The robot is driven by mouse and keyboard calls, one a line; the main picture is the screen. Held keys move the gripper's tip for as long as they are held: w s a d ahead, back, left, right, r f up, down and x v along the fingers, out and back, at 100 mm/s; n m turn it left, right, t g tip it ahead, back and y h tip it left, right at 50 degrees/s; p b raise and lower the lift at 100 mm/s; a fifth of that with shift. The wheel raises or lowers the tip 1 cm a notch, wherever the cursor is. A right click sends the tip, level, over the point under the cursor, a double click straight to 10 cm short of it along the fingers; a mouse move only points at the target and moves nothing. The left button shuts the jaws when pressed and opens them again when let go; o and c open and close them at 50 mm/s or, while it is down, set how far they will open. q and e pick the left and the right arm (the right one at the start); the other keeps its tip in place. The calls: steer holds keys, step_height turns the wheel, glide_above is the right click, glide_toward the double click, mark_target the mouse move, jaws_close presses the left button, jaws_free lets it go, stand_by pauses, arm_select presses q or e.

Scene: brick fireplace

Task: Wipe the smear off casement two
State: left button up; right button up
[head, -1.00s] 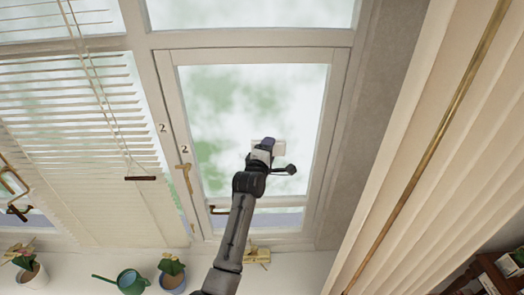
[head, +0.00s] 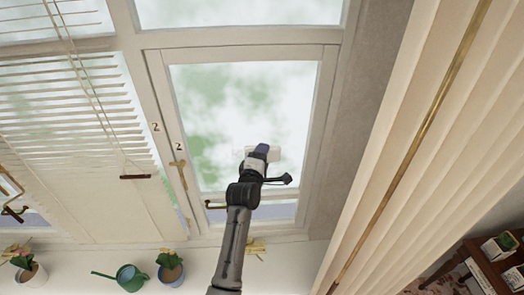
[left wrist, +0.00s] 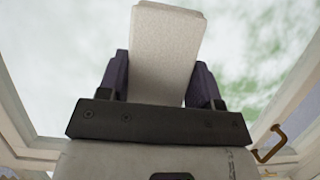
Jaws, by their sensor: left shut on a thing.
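Casement two (head: 332,75) is a white-framed window marked with a "2", and it looks closed. Its glass (head: 280,90) shows blurred white and green patches; I cannot tell a smear from the view outside. My left gripper (head: 262,152) is in front of the lower middle of the pane. It is shut on a pale, flat-sided block (left wrist: 165,50), which sits between the dark purple fingers in the left wrist view. The block is mostly hidden behind the gripper in the head view. I cannot tell whether it touches the glass. My right gripper is out of view.
A brass handle (head: 179,172) is on the casement's left side and a stay bar (head: 216,205) at its bottom. Blinds (head: 70,110) hang at left, a pale curtain (head: 400,140) at right. A watering can (head: 130,277) and potted plants (head: 171,270) stand on the sill.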

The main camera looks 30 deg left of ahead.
arm_select(q)
steer(key=shift+s+d, duration=0.1)
steer(key=shift+s, duration=0.2)
steer(key=shift+s+d, duration=0.4)
steer(key=shift+s, duration=0.25)
steer(key=shift+s+d, duration=0.4)
steer(key=shift+s, duration=0.2)
